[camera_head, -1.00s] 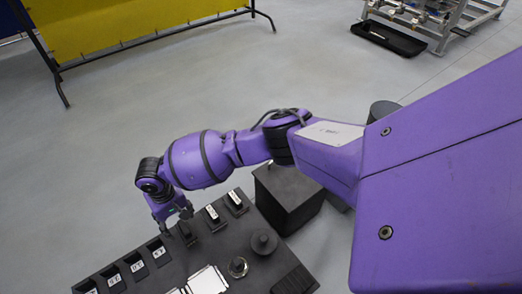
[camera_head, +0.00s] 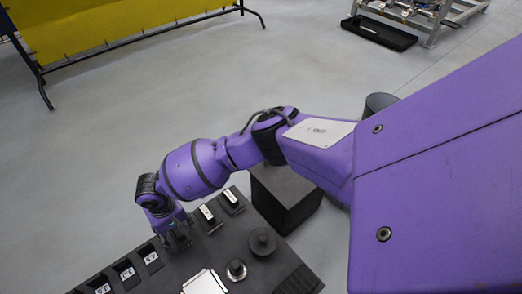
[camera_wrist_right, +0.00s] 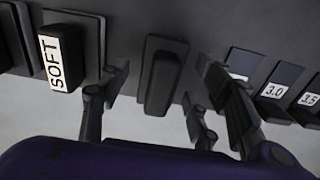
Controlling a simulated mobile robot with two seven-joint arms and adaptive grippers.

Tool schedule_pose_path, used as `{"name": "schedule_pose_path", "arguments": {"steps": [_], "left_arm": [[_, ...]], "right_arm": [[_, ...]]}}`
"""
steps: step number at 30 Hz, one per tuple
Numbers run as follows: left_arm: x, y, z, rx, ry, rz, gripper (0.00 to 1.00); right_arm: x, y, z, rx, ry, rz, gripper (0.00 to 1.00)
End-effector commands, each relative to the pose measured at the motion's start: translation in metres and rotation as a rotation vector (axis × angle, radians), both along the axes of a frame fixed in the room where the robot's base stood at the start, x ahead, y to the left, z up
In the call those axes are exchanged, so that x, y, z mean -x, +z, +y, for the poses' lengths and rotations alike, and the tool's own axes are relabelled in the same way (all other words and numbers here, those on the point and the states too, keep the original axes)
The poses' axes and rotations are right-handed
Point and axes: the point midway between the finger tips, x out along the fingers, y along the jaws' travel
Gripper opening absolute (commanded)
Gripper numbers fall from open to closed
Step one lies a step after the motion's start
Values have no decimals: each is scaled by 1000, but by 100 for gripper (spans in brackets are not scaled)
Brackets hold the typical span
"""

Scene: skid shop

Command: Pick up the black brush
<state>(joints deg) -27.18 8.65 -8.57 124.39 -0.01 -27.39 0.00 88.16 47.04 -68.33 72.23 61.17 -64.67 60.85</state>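A black brush (camera_wrist_right: 163,82), a plain dark block, sits in the dark tool tray (camera_head: 208,262) and shows in the middle of the right wrist view. My right gripper (camera_wrist_right: 157,90) is open, with one finger to each side of this brush; a gap shows on both sides. In the head view my right gripper (camera_head: 176,240) is low over the tray's upper edge and hides most of the spot beneath it. Another black block labelled SOFT (camera_wrist_right: 62,58) is left of the fingers in the wrist view. My left gripper is not in view.
Two labelled black blocks (camera_head: 207,216) stand beside the gripper. Numbered slots (camera_head: 126,272) line the tray's left part. A round knob (camera_head: 263,240) and a bright metal plate (camera_head: 204,282) are on the tray. A dark box (camera_head: 283,196) is behind.

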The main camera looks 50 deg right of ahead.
Motion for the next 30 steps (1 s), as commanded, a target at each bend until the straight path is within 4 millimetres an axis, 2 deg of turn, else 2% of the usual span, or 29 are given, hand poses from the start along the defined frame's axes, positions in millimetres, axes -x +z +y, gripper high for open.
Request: {"name": "schedule_pose_path", "arguments": {"steps": [1, 12, 19, 23, 29, 30], "left_arm": [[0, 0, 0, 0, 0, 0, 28], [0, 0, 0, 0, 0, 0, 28], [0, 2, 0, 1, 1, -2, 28], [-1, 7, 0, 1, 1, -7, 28], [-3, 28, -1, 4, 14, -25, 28], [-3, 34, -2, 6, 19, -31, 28]], "right_arm": [[-2, 2, 1, 0, 1, -3, 50], [-1, 1, 1, -1, 1, -2, 4], [-1, 2, 1, -1, 1, -1, 4], [0, 9, 1, -1, 0, -1, 4], [1, 37, 1, -2, 0, -1, 4], [8, 44, 2, -2, 3, 1, 4]]}}
